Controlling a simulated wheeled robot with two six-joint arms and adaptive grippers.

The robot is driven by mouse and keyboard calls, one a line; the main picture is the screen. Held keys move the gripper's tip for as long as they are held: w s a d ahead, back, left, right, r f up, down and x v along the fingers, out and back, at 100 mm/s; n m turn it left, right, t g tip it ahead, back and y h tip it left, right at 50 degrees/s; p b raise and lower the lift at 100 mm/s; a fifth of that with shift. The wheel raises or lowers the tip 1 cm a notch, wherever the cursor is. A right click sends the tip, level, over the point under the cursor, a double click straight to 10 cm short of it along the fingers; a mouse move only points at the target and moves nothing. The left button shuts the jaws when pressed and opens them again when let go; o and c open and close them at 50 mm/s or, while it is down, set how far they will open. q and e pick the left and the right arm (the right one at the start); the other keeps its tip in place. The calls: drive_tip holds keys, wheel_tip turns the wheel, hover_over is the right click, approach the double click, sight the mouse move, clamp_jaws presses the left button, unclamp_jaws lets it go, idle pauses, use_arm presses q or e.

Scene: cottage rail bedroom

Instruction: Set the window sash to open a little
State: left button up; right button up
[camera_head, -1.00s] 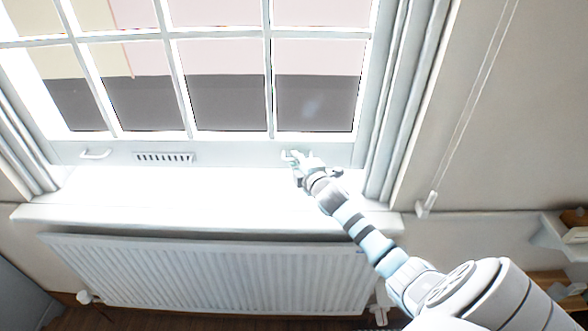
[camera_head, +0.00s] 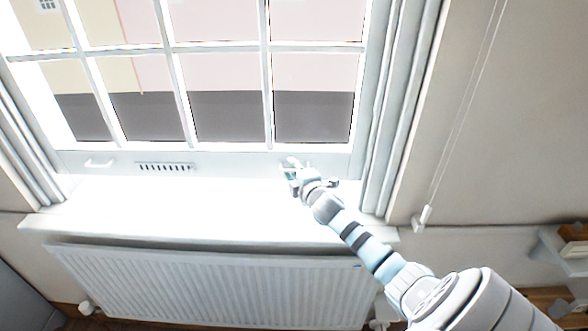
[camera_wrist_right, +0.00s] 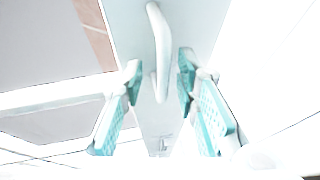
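The white window sash (camera_head: 225,165) has a bottom rail just above the bright sill, and no clear gap shows under it. A pale lift handle (camera_head: 99,163) is on the rail's left; the right-hand one is largely hidden by my right gripper (camera_head: 291,170) in the head view. In the right wrist view this right lift handle (camera_wrist_right: 158,45) is a white bar running between the teal-padded fingers of the right gripper (camera_wrist_right: 160,68). The fingers are apart, with room visible on both sides of the bar. My left gripper is not in view.
The white sill (camera_head: 200,208) is bare, with a ribbed radiator (camera_head: 210,285) below. A slotted vent (camera_head: 165,168) is on the rail. A blind cord (camera_head: 465,100) hangs right of the frame, and a small shelf (camera_head: 562,255) is at far right.

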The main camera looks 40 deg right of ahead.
drive_tip(key=v, duration=1.1)
drive_tip(key=shift+s+a, duration=0.25)
drive_tip(key=shift+s, duration=0.05)
drive_tip(key=shift+r, duration=0.15)
